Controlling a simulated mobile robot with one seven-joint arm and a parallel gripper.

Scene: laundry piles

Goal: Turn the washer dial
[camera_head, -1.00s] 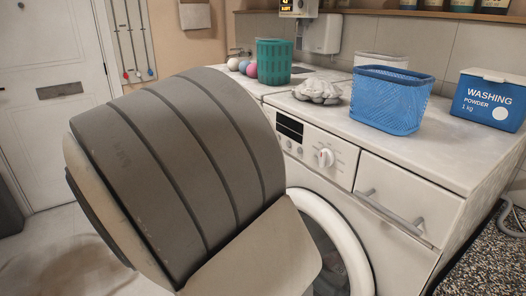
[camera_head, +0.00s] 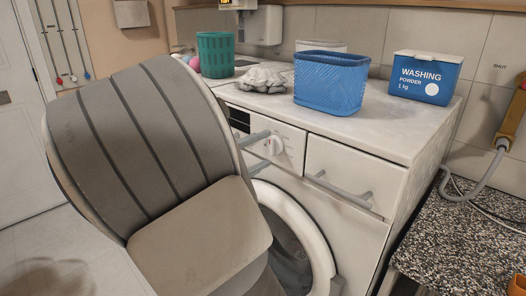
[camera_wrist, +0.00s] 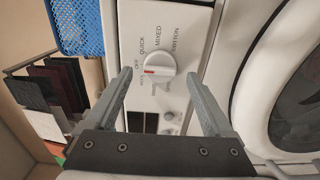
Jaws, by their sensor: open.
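The washer dial (camera_head: 275,146) is a round white knob on the washer's front control panel. In the wrist view the dial (camera_wrist: 158,62) has a red pointer mark towards the picture's left, near the OFF label; QUICK, MIXED and COTTON are printed around it. My gripper (camera_wrist: 158,76) is open, its two grey fingers pointing at the panel with one on each side of the dial. Whether they touch it cannot be told. In the head view my gripper (camera_head: 268,148) shows just at the dial, partly behind my arm. The washer (camera_head: 345,232) has a round door below.
A drawer handle (camera_head: 338,190) sticks out right of the dial. The washer door's rim (camera_wrist: 262,75) lies to the right in the wrist view. A blue basket (camera_head: 331,85), crumpled cloth (camera_head: 262,79), a green basket (camera_head: 215,55) and a washing powder box (camera_head: 426,78) stand on top.

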